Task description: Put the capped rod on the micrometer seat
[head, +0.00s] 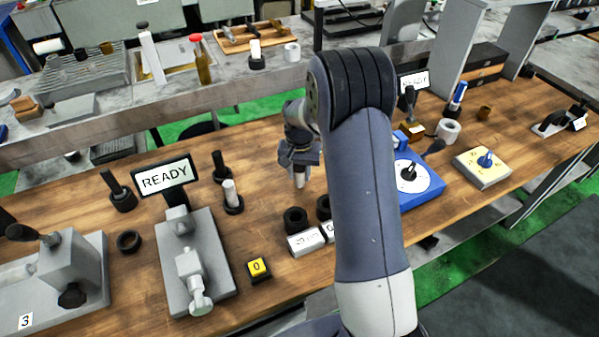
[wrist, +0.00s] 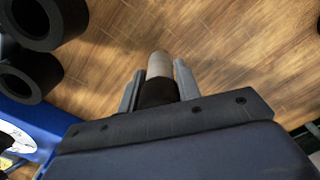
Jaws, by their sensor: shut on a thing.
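My gripper (head: 299,157) is over the middle of the wooden bench, shut on the capped rod. The rod's pale end (head: 299,181) points down below the fingers. In the wrist view the rod shows its pale end (wrist: 160,65) and black cap (wrist: 157,94) between the two grey fingers (wrist: 156,88). What looks like the micrometer is a grey device (head: 203,240) with two posts and a front knob, at left of my gripper, beneath a READY display (head: 165,177). I cannot make out its seat clearly. The rod is apart from it.
Black holders with a pale-bodied rod (head: 230,192) and a black rod (head: 219,163) stand between gripper and micrometer. A yellow 0 button (head: 258,268) sits beside it. Black rings (head: 295,219) stand below my gripper. A blue dial base (head: 421,186) is at right.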

